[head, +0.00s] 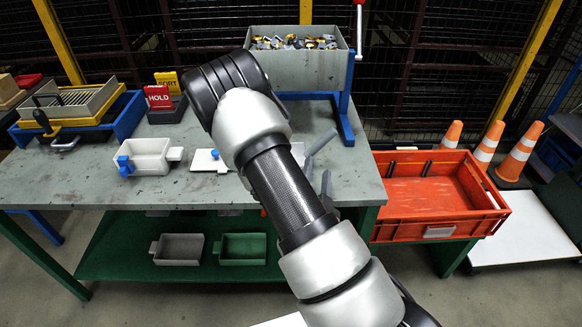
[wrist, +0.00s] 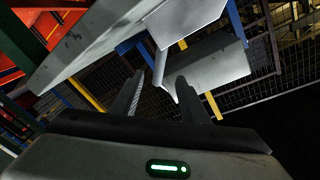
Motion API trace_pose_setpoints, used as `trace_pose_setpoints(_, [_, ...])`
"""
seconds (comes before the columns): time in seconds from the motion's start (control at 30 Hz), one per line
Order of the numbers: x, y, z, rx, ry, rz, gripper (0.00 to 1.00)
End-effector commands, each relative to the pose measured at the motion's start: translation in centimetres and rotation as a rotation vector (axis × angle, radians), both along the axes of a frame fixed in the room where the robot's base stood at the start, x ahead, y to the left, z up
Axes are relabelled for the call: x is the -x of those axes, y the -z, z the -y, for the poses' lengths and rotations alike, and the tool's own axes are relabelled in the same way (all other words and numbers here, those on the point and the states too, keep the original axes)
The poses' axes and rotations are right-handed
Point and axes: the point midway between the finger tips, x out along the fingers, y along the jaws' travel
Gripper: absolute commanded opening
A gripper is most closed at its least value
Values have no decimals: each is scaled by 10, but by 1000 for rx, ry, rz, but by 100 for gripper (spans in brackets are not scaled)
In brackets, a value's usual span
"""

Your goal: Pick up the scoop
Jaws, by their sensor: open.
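I cannot pick out the scoop with certainty. In the wrist view a pale grey angular piece (wrist: 182,20) with a narrow edge running down lies beyond my fingers; it may be the scoop. In the head view my gripper (head: 323,163) shows only as grey fingers past the right side of my arm, near the right end of the table (head: 360,185). My arm hides the table behind it, including part of a white flat piece (head: 205,160).
A grey bin of small parts (head: 310,70) stands at the back on a blue stand. A white box (head: 148,160) with a blue clip and a HOLD sign (head: 159,97) are left of my arm. An orange crate (head: 425,207) and traffic cones (head: 487,148) are at the right.

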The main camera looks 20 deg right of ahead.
Motion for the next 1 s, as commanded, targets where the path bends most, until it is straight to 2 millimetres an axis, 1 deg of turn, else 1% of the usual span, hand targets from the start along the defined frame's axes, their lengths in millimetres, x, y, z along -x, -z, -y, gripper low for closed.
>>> trace_pose_setpoints(0.03, [-6, 7, 3, -2, 2, 8, 41])
trace_pose_setpoints(0.1, [-13, 7, 7, -2, 2, 8, 41])
trace_pose_setpoints(0.13, [-20, 3, 10, -2, 1, 7, 41])
trace_pose_setpoints(0.27, [-46, -1, 23, 0, 0, 4, 41])
trace_pose_setpoints(0.4, [-73, 0, 36, 0, 1, 2, 41])
trace_pose_setpoints(0.5, [-88, 0, 43, 1, 0, 1, 41])
trace_pose_setpoints(0.6, [-97, 0, 47, -1, 0, -1, 41])
trace_pose_setpoints(0.77, [-105, 0, 52, 1, 1, -1, 41])
trace_pose_setpoints(1.0, [-136, -2, 68, -1, 0, -1, 41])
